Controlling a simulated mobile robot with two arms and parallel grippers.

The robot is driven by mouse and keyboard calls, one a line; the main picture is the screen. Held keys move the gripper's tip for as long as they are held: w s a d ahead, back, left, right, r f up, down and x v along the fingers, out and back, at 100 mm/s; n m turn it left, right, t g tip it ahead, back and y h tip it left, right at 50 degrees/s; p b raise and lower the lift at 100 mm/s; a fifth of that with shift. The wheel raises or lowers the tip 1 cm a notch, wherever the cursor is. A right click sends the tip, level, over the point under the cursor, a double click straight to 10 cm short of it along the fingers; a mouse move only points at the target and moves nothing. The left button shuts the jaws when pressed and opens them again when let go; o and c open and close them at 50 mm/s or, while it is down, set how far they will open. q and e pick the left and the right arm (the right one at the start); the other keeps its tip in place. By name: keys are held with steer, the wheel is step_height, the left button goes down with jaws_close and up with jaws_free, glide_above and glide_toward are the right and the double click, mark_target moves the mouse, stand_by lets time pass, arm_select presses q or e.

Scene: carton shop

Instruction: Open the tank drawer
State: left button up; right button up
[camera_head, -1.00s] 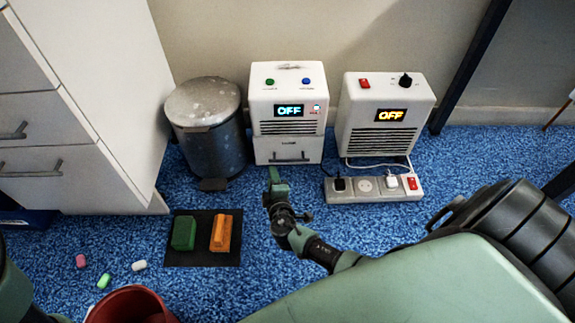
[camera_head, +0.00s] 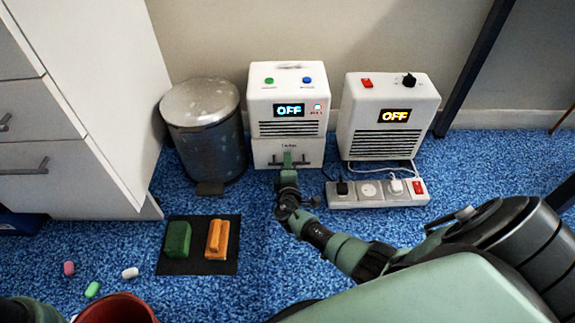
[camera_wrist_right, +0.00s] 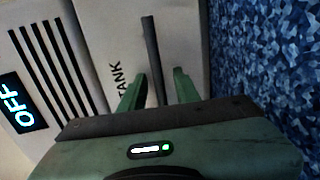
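The tank drawer (camera_head: 266,152) is the white lower front of the left white machine (camera_head: 261,98). It looks shut, flush with the body. In the right wrist view its front (camera_wrist_right: 110,50) reads "TANK", and a dark bar handle (camera_wrist_right: 151,50) crosses it. My right gripper (camera_head: 288,158) is at the drawer front in the head view. In the right wrist view its two green fingers (camera_wrist_right: 160,88) are apart, one on each side of the handle's near part. Neither finger clearly touches the handle. My left gripper is not in view.
A second white machine (camera_head: 385,125) stands to the right, with a power strip (camera_head: 345,202) before it. A metal bin (camera_head: 205,135) stands left. A dark mat (camera_head: 180,266) with green and orange blocks, and a red bucket (camera_head: 118,310), are nearer on the blue carpet.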

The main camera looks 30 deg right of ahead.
jaws_close()
stand_by(1.4)
